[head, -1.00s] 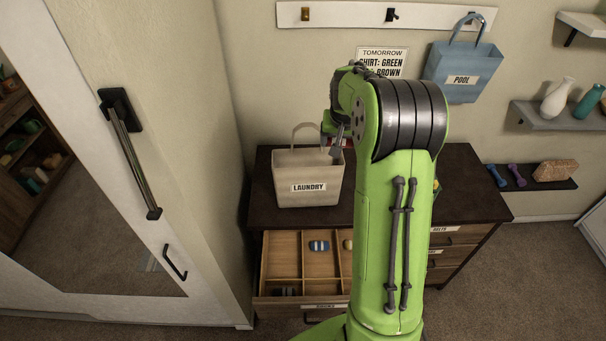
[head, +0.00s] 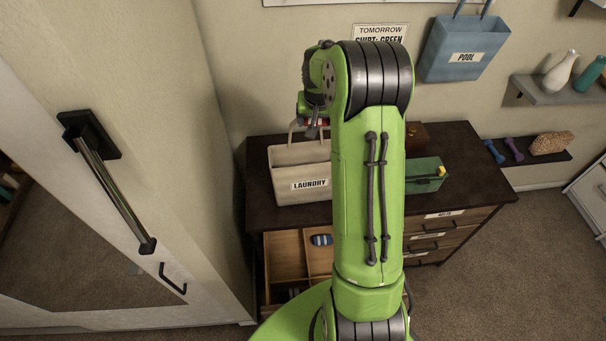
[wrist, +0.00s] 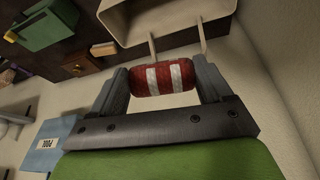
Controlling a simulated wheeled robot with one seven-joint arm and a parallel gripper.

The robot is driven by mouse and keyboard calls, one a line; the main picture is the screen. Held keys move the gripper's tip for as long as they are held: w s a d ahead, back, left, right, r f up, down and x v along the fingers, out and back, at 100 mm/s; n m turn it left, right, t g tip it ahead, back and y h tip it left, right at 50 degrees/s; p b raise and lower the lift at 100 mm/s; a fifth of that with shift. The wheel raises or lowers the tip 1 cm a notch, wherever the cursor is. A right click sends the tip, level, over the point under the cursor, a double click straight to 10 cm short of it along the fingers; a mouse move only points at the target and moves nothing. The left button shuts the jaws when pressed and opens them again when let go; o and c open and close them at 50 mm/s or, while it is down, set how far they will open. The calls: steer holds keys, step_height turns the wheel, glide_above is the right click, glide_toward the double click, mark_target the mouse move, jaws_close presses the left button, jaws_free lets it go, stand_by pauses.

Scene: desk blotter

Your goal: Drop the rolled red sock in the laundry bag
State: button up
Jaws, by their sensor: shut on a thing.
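The rolled red sock (wrist: 138,82), with white stripes, is held between the fingers of my gripper (wrist: 162,85) in the wrist view. The laundry bag (head: 300,184) is beige, open-topped and labelled LAUNDRY, standing on the dresser. In the wrist view the bag (wrist: 130,38) lies just beyond the sock, with its handle close to it. My arm hides the bag's right side in the head view.
The dresser top (head: 462,172) holds a green box (head: 425,176) to the right. An open divided drawer (head: 286,256) below the bag holds a blue striped roll (head: 321,240). A blue POOL bag (head: 464,50) hangs on the wall.

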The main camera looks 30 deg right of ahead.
steer(key=x, duration=0.1)
steer(key=b+x, duration=0.1)
steer(key=x, duration=0.1)
steer(key=shift+w+a+f, duration=0.1)
steer(key=shift+a, duration=0.3)
steer(key=o, duration=0.6)
steer(key=shift+s, duration=0.3)
steer(key=o, duration=0.3)
steer(key=shift+w, duration=0.15)
steer(key=shift+o, duration=0.2)
steer(key=b+v, duration=0.1)
steer(key=v, duration=1.5)
steer(key=shift+d, duration=0.15)
